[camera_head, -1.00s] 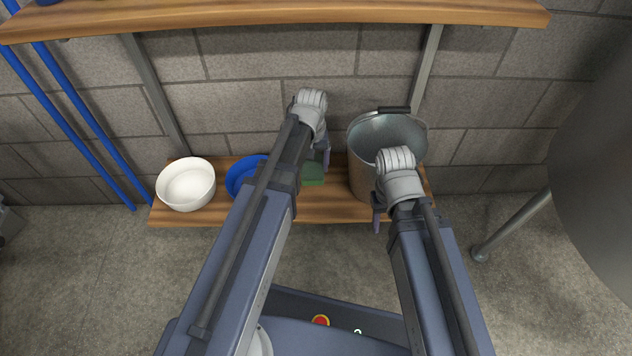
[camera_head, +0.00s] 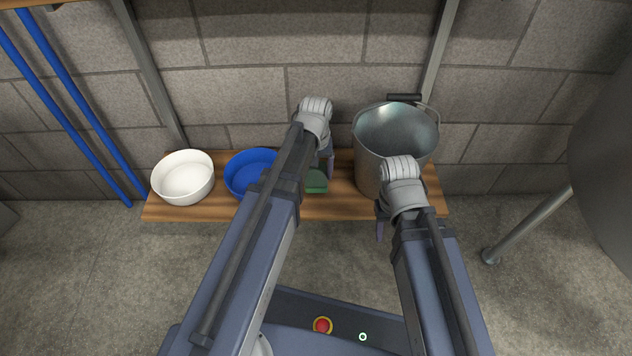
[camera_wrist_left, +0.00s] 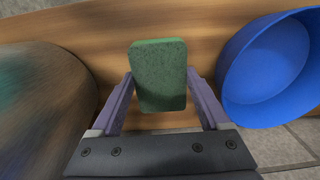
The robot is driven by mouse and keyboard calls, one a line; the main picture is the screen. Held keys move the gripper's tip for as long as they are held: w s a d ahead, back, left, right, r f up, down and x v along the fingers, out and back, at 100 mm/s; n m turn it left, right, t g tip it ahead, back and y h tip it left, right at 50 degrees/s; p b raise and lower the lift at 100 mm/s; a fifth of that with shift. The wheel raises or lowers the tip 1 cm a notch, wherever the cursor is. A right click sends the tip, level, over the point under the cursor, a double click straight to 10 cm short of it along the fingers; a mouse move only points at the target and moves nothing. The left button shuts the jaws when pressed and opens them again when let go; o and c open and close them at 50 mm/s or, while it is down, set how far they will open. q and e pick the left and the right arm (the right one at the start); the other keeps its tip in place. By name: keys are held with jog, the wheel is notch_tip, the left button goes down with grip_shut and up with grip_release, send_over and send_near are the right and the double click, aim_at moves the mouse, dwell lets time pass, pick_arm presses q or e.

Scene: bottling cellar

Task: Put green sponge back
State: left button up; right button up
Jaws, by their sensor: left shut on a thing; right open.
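The green sponge (camera_head: 316,182) is over the lower wooden shelf, between the blue bowl and the metal bucket. It also shows in the left wrist view (camera_wrist_left: 159,76), between the two fingers. My left gripper (camera_wrist_left: 160,92) is shut on the sponge. In the head view my left gripper (camera_head: 325,168) partly hides it. Whether the sponge touches the shelf, I cannot tell. My right gripper (camera_head: 381,226) is open and empty, in front of the bucket; its fingers are partly hidden by the wrist.
The wooden shelf (camera_head: 215,211) holds a white bowl (camera_head: 184,180) at left, the blue bowl (camera_head: 246,170) and the metal bucket (camera_head: 378,160) at right. In the left wrist view the blue bowl (camera_wrist_left: 270,75) is close right of the sponge. Blue pipes (camera_head: 80,120) stand left.

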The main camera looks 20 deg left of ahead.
aim_at(316, 174)
pick_arm(q)
jog(key=shift+f+b, duration=1.35)
jog(key=shift+f, duration=0.35)
jog(key=shift+f, duration=0.15)
jog(key=o, duration=1.2)
jog(key=shift+c, duration=0.2)
notch_tip(316, 174, up, 12)
jog(key=p, duration=1.2)
jog(key=shift+r, duration=0.25)
jog(key=s+d+m+y, duration=0.1)
jog(key=s+d+m, duration=0.6)
jog(key=s+d, duration=0.3)
jog(key=s, duration=0.4)
jog(key=shift+d, duration=0.15)
